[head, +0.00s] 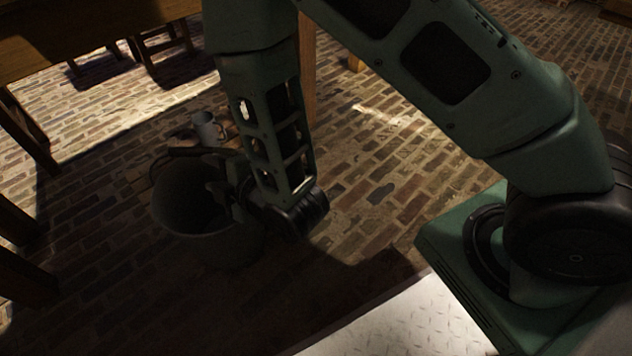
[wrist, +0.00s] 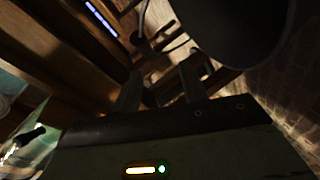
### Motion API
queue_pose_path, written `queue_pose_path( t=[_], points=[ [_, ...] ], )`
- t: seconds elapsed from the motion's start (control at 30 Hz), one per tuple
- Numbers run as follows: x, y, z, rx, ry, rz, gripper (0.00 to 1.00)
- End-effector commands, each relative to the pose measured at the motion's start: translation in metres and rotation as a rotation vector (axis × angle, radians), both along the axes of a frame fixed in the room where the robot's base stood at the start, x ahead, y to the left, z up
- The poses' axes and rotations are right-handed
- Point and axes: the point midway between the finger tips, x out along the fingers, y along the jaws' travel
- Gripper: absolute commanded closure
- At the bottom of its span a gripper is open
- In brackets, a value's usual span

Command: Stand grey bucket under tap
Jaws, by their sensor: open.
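The grey bucket (head: 185,208) stands upright on the brick floor in the head view, in deep shadow, its open top facing up. My gripper (head: 224,192) is at the bucket's right side, close to the rim; I cannot tell whether it touches. In the wrist view my gripper's two fingers (wrist: 160,84) are apart with nothing clearly between them. A dark rounded shape (wrist: 243,28), seemingly the bucket, fills the upper right there, beyond the fingers. I cannot make out a tap in either view.
A pale mug (head: 207,128) is just behind the bucket, on a low wooden surface. Wooden furniture (head: 70,38) stands at the upper left, with legs along the left edge. Brick floor (head: 385,175) is open to the right of the bucket, up to my base.

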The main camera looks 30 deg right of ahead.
Motion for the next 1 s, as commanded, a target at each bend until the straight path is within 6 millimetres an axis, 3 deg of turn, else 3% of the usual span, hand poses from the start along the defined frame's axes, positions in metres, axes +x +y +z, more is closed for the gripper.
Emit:
queue_pose_path(
  t=[0.17,0.37,0.57,0.8,1.0],
  points=[
    [-0.011,0.012,0.023,0.155,0.357,-0.036,0.58],
    [-0.051,0.007,0.049,0.239,0.745,-0.135,0.58],
    [-0.11,-0.024,0.081,0.227,1.071,-0.327,0.58],
    [-0.181,-0.081,0.117,0.145,1.297,-0.643,0.58],
    [-0.209,-0.107,0.131,0.1,1.349,-0.796,0.58]
  ],
)
